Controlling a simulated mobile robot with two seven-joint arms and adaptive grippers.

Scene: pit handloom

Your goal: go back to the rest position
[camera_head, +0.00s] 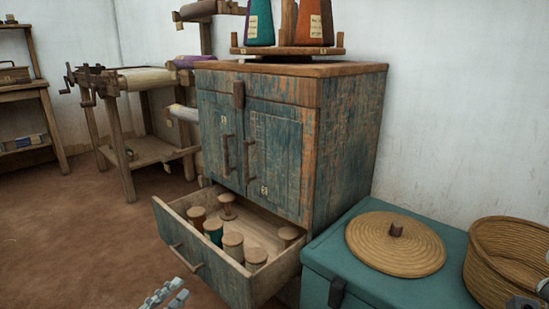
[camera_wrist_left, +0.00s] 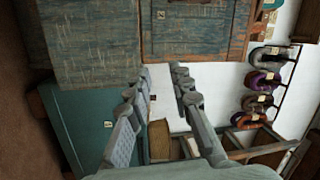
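My left gripper (camera_head: 170,295) shows at the bottom edge of the head view, in front of the open drawer and apart from it. In the left wrist view its two fingers (camera_wrist_left: 161,74) stand apart with nothing between them, so it is open and empty. Only small grey and dark parts, perhaps of my right arm, show at the lower right edge of the head view; my right gripper's fingers cannot be made out.
A worn blue cabinet (camera_head: 345,140) has its bottom drawer (camera_head: 205,262) pulled out, with several spools inside. A teal chest (camera_head: 330,257) with a round woven lid (camera_head: 395,245) and a basket (camera_head: 505,262) stand right. A wooden frame (camera_head: 125,180) stands back left. Floor at left is clear.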

